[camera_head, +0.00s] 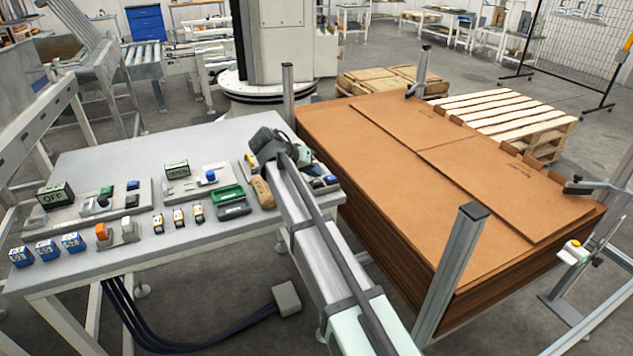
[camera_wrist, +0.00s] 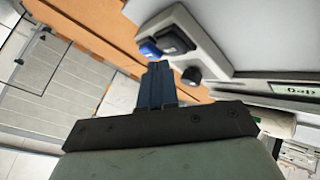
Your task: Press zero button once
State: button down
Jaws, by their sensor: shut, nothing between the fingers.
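My gripper (camera_wrist: 155,82) is shut and empty in the wrist view. Its dark blue fingers point toward a pale control panel (camera_wrist: 205,47). The panel carries a blue button (camera_wrist: 150,48), a black button (camera_wrist: 176,40) and a round black knob (camera_wrist: 191,75). The fingertips appear close to the blue button; I cannot tell whether they touch. No label is legible, so I cannot tell which is the zero button. In the head view, a blue button (camera_head: 330,180) shows at the table's right edge. My arm partly hides this area, and my fingertips cannot be made out there.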

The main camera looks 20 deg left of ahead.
aim_at(313, 182)
jog(key=shift+r, duration=0.3)
jog(key=shift+r, duration=2.4)
jog(key=s+d+f+g, duration=0.2)
jog(key=s+d+f, duration=0.3)
jog(key=d+f, duration=0.65)
jog(key=s+d+f+g, duration=0.4)
jog(key=d+f, duration=0.5)
jog(key=f, duration=0.6)
jog(key=s+d+f+g, duration=0.1)
jog(key=s+d+f, duration=0.5)
jog(key=d+f, duration=0.6)
jog(key=s+d+f+g+y, duration=0.1)
jog(key=s+d+f+g, duration=0.1)
jog(key=s+d+f, duration=0.5)
jog(key=s+d+f+g+y, duration=0.1)
jog(key=s+d+f+g, duration=0.25)
jog(key=s+f, duration=0.55)
jog(key=s+d+f+m+g+y, duration=0.1)
jog(key=s+d+f, duration=0.1)
jog(key=s, duration=0.7)
jog(key=s+d+f+m+g+y, duration=0.1)
jog(key=s+d+f+y, duration=0.1)
jog(key=s, duration=0.7)
jog(key=shift+d+f, duration=0.4)
jog(key=shift+f, duration=0.35)
